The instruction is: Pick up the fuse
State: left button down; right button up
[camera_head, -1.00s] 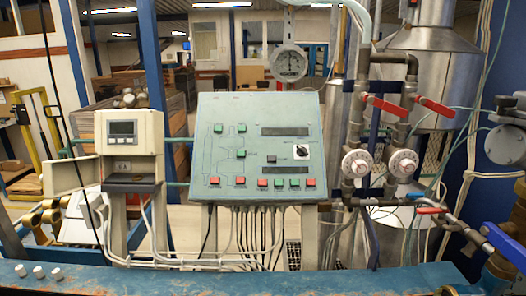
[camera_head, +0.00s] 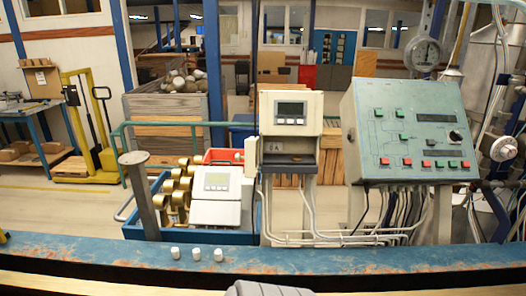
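Neither of my grippers can be made out in the head view. A grey rounded part shows at the bottom edge, and I cannot tell what it is.
Behind the beam stand a blue crate (camera_head: 132,232) with brass meters (camera_head: 180,190), a grey post (camera_head: 140,195), a beige meter unit (camera_head: 290,125) and a sloped green control panel (camera_head: 410,130). The beam is clear right of the cylinders.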

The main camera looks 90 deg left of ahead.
aim_at(218, 255)
jog(key=k, duration=0.85)
jog(key=u, duration=2.25)
jog(key=k, duration=0.45)
jog(key=z, duration=0.2)
jog(key=i, duration=0.95)
jog(key=u, duration=0.25)
